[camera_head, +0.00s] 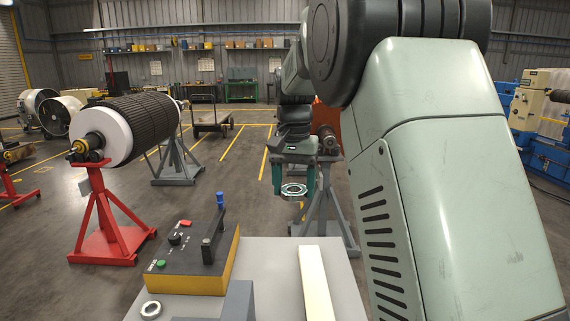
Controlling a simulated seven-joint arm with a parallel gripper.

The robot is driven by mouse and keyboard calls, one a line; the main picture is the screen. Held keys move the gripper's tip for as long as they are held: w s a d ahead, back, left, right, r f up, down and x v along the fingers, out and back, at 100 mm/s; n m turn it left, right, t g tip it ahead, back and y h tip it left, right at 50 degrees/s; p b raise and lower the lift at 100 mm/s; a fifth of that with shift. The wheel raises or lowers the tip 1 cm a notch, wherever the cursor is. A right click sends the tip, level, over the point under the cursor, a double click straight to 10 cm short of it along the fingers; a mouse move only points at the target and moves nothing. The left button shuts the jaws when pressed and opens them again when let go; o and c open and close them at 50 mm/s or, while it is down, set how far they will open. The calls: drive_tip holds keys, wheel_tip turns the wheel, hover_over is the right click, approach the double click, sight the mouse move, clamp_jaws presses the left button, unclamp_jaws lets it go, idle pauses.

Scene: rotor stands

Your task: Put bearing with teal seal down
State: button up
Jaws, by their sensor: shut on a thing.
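My gripper (293,188) hangs from the arm near the middle of the view, its two teal fingers pointing down. It is shut on a pale metallic ring-shaped bearing (293,195), held roughly flat between the fingertips. The held bearing is in the air, beyond the far edge of the grey table as seen here. The colour of its seal is too small to tell apart from the teal fingers. A second bearing (145,304), a silver ring with a dark centre, lies on the table's near left part.
The grey table (270,262) carries a yellow-and-black control box (211,283) with a blue-tipped lever, a grey block (238,303) and a cream bar (315,285). A ribbed rotor (135,125) rests on red and grey stands at left. My arm covers the right side.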

drive_tip(key=s+d+r, duration=0.4)
drive_tip(key=d+r, duration=0.5)
drive_tip(key=s+f+n, duration=0.1)
drive_tip(key=s+f, duration=0.2)
drive_tip(key=f, duration=0.4)
drive_tip(key=s+f+n, duration=0.2)
drive_tip(key=s+f, duration=0.2)
drive_tip(key=f, duration=0.3)
drive_tip(key=s+a+f+n, duration=0.1)
drive_tip(key=s+a+f, duration=0.3)
drive_tip(key=a, duration=0.6)
drive_tip(key=s+a+f+n, duration=0.1)
drive_tip(key=s+a+f, duration=0.25)
drive_tip(key=a, duration=0.65)
drive_tip(key=s+a+f+n, duration=0.1)
drive_tip(key=s+a+f, duration=0.3)
drive_tip(key=s+a, duration=0.3)
drive_tip(key=s+a+f+n, duration=0.1)
drive_tip(key=s+a+f, duration=0.35)
drive_tip(key=s, duration=0.45)
drive_tip(key=f, duration=1.3)
drive_tip(key=shift+s+a, duration=0.15)
drive_tip(key=shift+s, duration=0.1)
drive_tip(key=shift+f, duration=2.25)
drive_tip(key=shift+f, duration=0.25)
